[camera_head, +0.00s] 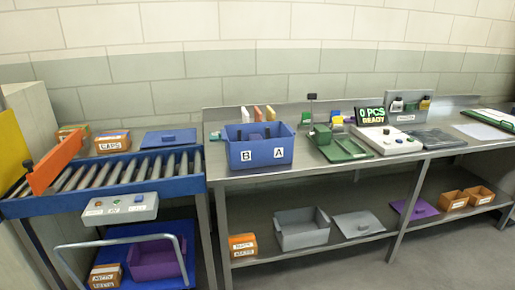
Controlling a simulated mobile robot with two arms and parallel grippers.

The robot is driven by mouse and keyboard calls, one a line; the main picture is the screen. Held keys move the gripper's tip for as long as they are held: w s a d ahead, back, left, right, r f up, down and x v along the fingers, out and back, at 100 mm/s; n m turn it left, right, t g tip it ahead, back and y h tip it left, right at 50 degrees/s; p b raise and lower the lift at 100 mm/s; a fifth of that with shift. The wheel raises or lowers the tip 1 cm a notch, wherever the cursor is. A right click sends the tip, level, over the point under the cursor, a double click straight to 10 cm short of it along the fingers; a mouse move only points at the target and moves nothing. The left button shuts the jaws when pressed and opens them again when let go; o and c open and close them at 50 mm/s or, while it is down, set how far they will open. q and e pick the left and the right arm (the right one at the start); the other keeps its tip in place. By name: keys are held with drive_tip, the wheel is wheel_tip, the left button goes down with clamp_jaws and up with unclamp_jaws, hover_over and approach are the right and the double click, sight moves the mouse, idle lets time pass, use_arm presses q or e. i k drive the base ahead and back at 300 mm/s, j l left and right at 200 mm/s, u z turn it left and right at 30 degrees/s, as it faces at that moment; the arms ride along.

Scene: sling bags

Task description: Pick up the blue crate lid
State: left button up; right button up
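The blue crate lid (153,138) is a flat blue panel with a small raised handle on top. It lies flat behind the right part of the roller conveyor, to the left of the steel table. The blue crate (279,156), marked B and A, stands upright on the left end of the steel table with dark items inside. Neither of my grippers is in view.
The roller conveyor (115,172) has an orange bar (55,160) across its left end. Small cartons (112,142) stand left of the lid. A grey crate (302,238), a grey lid (358,226) and a purple lid (420,213) rest on the lower shelf.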

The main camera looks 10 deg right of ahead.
sight(186, 136)
drive_tip(key=u, duration=0.45)
drive_tip(key=i+l+u, duration=0.25)
drive_tip(key=u, duration=0.25)
drive_tip(key=i+l+u, duration=0.35)
drive_tip(key=u, duration=0.15)
